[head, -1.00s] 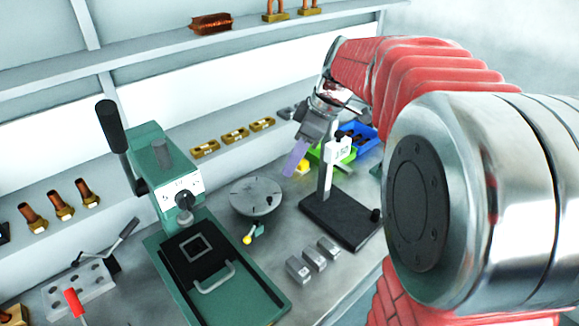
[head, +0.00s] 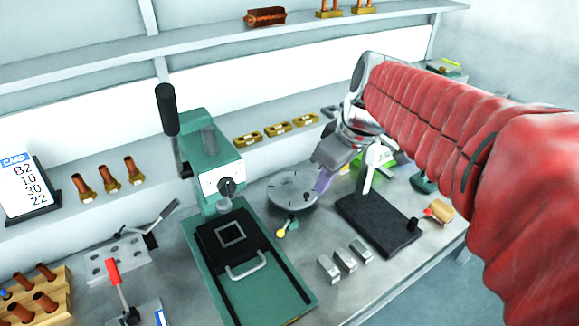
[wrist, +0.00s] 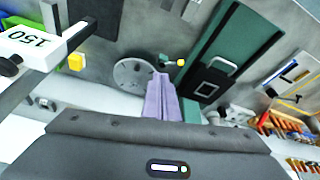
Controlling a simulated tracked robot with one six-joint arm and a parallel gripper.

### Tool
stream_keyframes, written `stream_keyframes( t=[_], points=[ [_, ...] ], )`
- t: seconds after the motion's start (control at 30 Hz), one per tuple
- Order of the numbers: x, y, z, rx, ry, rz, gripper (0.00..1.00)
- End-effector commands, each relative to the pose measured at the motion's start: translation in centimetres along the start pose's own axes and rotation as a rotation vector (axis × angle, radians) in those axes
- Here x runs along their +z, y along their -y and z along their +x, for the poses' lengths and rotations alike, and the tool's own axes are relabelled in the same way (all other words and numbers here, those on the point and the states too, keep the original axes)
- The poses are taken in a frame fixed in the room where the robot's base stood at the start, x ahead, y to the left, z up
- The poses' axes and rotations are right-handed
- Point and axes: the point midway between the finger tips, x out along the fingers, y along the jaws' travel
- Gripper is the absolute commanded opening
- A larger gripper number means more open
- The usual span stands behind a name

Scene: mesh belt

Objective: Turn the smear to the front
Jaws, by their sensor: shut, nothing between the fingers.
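A round grey turntable disc (head: 289,192) with dark marks on its top sits on the bench, right of the green press. It also shows in the wrist view (wrist: 130,74). I cannot make out which mark, if any, is a smear. A small lever with a yellow knob (head: 281,233) stands at the disc's front edge. My gripper (head: 321,182) is shut and empty, its purple fingers pointing down by the disc's right rim. In the wrist view the fingers (wrist: 161,80) reach the disc's edge in the picture; I cannot tell whether they touch it.
The green press (head: 215,165) stands close on the left. A black-based stand with a white post (head: 375,225) is close on the right. Several metal blocks (head: 345,257) lie in front. A shelf with brass parts (head: 277,129) runs behind.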

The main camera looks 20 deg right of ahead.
Motion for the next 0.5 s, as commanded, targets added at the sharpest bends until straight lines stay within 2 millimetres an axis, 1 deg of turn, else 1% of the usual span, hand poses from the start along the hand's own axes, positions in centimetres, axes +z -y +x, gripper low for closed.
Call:
stream_keyframes(
  t=[0.03,0.2,0.5],
  points=[
    [0.5,1.2,-0.2,0.018,-0.003,0.028,0.00],
    [2.5,4.2,-0.4,0.078,-0.019,0.154,0.00],
    [6.4,8.3,0.1,0.165,-0.092,0.371,0.00]
  ],
)
